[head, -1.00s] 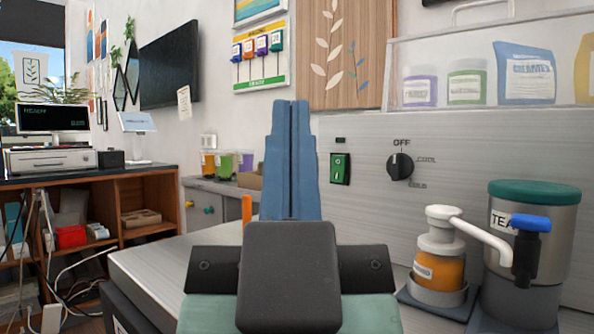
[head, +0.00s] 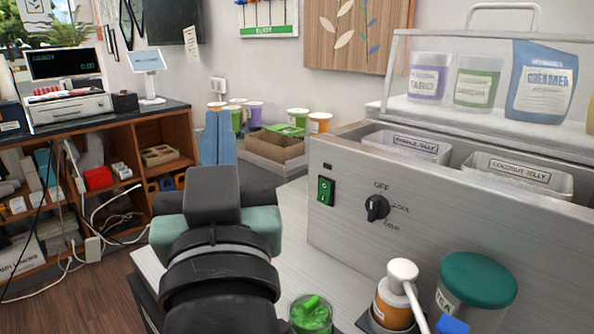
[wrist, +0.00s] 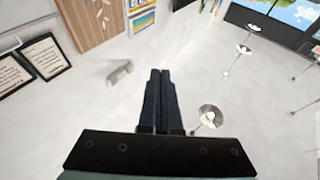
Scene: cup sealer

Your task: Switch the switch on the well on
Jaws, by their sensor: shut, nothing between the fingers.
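A green rocker switch (head: 325,190) sits in a dark frame on the front of the steel topping well (head: 345,235), left of a black OFF/COOL/HOLD knob (head: 376,208). Which way the rocker is set is too small to tell. My gripper (head: 217,138) has blue fingers pressed together and is empty. In the head view it is left of the switch and apart from it, pointing away. In the wrist view my gripper (wrist: 161,72) is shut, with wall and ceiling beyond; the switch is not in that view.
Jelly bins (head: 405,146) sit in the well under a clear cover (head: 490,85). A tea dispenser (head: 476,285), a pump bottle (head: 397,297) and a green cup (head: 311,315) stand in front. Cups and a cardboard box (head: 268,150) stand behind.

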